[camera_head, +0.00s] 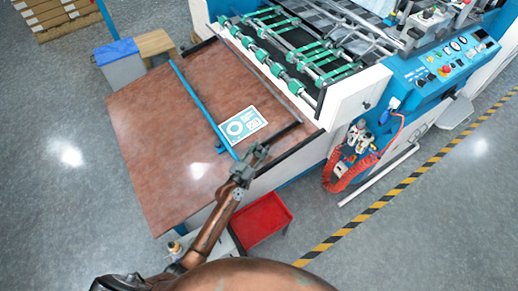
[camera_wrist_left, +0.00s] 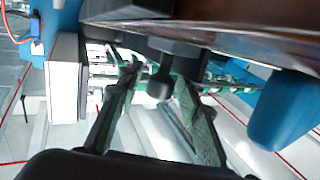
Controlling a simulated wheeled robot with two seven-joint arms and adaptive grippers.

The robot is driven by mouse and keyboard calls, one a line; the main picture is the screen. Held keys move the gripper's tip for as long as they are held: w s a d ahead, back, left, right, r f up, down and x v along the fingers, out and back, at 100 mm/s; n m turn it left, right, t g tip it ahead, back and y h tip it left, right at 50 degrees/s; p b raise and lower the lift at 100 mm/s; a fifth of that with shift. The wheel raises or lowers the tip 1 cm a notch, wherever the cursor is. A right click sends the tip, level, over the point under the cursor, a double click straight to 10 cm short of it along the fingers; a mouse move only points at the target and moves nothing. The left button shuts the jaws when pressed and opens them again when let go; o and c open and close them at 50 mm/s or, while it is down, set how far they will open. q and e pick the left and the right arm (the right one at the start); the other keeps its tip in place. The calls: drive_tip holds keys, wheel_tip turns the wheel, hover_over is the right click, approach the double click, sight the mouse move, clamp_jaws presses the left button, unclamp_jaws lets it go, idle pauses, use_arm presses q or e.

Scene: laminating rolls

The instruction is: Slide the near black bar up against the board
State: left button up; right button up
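The near black bar (camera_head: 284,132) lies along the right edge of the red-brown table, with its near end by my left gripper. The board, a white and teal printed sheet (camera_head: 242,125), lies flat on the table to the left of the bar. My left gripper (camera_head: 259,152) is at the table's near right edge. In the left wrist view the gripper (camera_wrist_left: 157,78) has its fingers apart, with a black end piece (camera_wrist_left: 160,86) between them; I cannot tell whether they touch it. My right gripper is not in view.
A thin blue bar (camera_head: 200,107) runs across the table (camera_head: 155,145), left of the board. The machine with green rollers (camera_head: 280,50) stands behind. A red tray (camera_head: 262,218) is below the table's near right edge. The left tabletop is clear.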

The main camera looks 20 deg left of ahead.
use_arm(q)
drive_tip(key=shift+o, duration=0.2)
drive_tip(key=shift+v, duration=6.05)
